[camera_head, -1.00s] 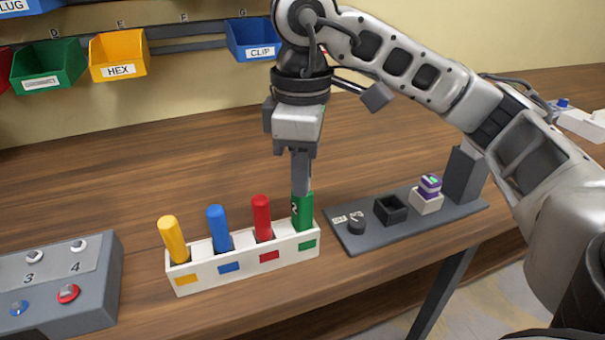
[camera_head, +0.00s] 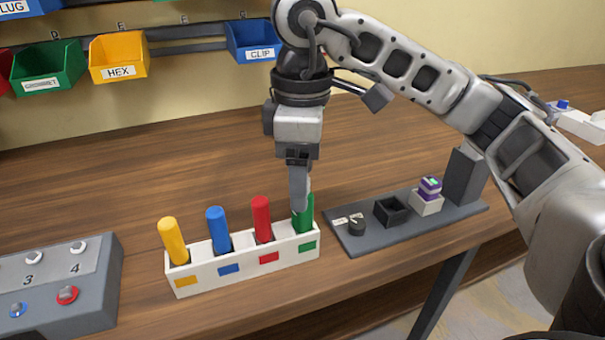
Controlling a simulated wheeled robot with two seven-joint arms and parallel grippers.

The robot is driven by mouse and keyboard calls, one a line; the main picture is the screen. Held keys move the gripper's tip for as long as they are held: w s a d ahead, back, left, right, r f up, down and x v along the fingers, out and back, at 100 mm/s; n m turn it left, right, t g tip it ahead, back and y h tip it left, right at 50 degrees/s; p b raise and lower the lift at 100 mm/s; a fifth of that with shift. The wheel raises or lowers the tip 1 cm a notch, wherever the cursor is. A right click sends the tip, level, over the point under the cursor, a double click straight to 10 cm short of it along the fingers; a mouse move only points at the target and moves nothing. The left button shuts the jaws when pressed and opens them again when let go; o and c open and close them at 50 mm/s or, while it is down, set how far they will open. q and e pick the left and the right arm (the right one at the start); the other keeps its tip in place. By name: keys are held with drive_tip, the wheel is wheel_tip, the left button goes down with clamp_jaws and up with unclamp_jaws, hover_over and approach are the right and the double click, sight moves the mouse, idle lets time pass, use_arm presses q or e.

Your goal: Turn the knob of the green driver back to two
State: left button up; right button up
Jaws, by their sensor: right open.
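The green driver (camera_head: 303,217) stands in the right-hand slot of a white rack (camera_head: 243,262), above a green marker. My right gripper (camera_head: 301,205) points down over the green driver, with its fingers at the driver's upper part and hiding some of it. It is open; whether a finger touches the driver cannot be told. A small black knob (camera_head: 356,225) sits on a dark grey plate right of the rack, beside white labels too small to read. My left gripper is not in view.
Yellow (camera_head: 173,240), blue (camera_head: 218,230) and red (camera_head: 262,218) drivers stand in the same rack. The dark plate (camera_head: 450,212) also carries a black square holder (camera_head: 391,210) and a white block with a purple piece (camera_head: 429,190). A grey button box (camera_head: 90,300) lies at left.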

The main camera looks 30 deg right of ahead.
drive_tip(key=shift+r+p, duration=0.4)
drive_tip(key=shift+r, duration=0.1)
wheel_tip(320, 180, up, 3)
drive_tip(key=shift+f+p, duration=0.15)
drive_tip(key=shift+p, duration=1.05)
wheel_tip(320, 180, up, 4)
drive_tip(key=p, duration=0.3)
drive_tip(key=shift+f, duration=0.25)
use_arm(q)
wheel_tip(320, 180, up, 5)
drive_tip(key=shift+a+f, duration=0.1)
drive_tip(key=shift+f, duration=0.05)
use_arm(e)
drive_tip(key=shift+f, duration=0.1)
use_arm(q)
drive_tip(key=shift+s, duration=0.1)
